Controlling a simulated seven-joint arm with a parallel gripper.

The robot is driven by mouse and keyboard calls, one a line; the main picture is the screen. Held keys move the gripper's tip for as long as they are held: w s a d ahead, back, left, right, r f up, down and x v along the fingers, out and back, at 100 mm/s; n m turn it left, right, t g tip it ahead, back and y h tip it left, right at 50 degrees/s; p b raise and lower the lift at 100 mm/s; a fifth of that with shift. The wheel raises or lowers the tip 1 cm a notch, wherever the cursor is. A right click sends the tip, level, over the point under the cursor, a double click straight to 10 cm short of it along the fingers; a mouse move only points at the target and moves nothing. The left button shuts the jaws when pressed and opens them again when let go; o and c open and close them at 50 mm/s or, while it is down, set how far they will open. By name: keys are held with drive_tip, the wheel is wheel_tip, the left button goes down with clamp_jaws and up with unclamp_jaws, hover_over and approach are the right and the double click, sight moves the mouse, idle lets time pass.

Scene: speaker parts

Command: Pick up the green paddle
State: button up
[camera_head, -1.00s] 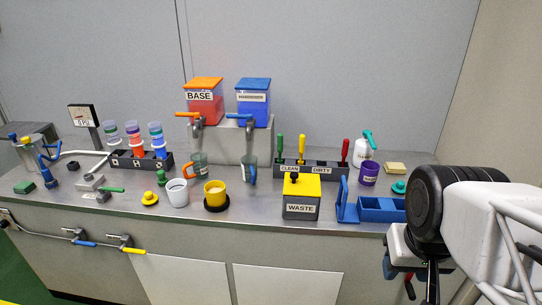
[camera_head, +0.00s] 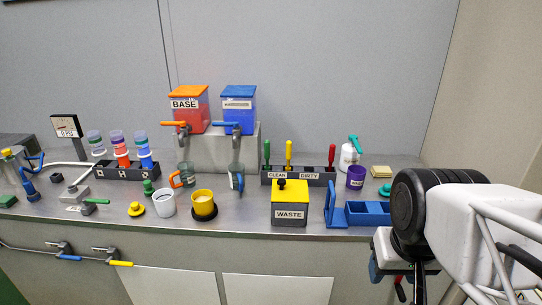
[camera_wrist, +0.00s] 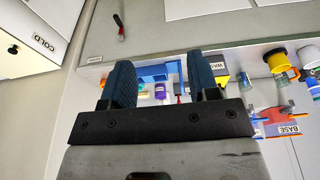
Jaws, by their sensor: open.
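The green paddle (camera_head: 266,152) stands upright in the dark rack (camera_head: 322,180), at its left end marked CLEAN. Only its green handle shows above the rack; its lower part is hidden. A yellow-handled paddle (camera_head: 289,152) stands just right of it. My gripper (camera_wrist: 160,82) is open and empty in the wrist view, its two dark blue fingers apart. In the head view it is low at the right, in front of the counter and well away from the green paddle. I cannot make out the green paddle in the wrist view.
A red-handled paddle (camera_head: 332,155) stands at the rack's DIRTY end. The yellow-topped WASTE box (camera_head: 289,216) and blue tray (camera_head: 368,213) stand in front of the rack. The BASE dispenser (camera_head: 188,110) and blue dispenser (camera_head: 238,110) are behind to the left.

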drive_tip(key=w+a+r+n, duration=0.3)
drive_tip(key=w, duration=1)
drive_tip(key=w+a+r+n+g, duration=0.1)
drive_tip(key=w+a+r+n, duration=0.2)
drive_tip(key=w, duration=0.9)
drive_tip(key=w+a+r+n, duration=0.2)
drive_tip(key=w+a+n, duration=0.1)
drive_tip(key=w, duration=1)
drive_tip(key=w+a+f+n, duration=0.3)
drive_tip(key=w+a+f, duration=0.2)
drive_tip(key=w, duration=0.5)
drive_tip(key=w+a+f+n+g, duration=0.1)
drive_tip(key=w+a+f+n, duration=0.2)
drive_tip(key=w, duration=0.8)
drive_tip(key=w+a+f+n, duration=0.3)
drive_tip(key=w+a+f, duration=0.4)
drive_tip(key=w, duration=0.3)
drive_tip(key=shift+w+a+g, duration=0.3)
drive_tip(key=shift+a, duration=0.45)
drive_tip(key=shift+w+a+f, duration=0.1)
drive_tip(key=shift+w+a, duration=0.05)
drive_tip(key=shift+f, duration=0.1)
drive_tip(key=shift+f, duration=1.25)
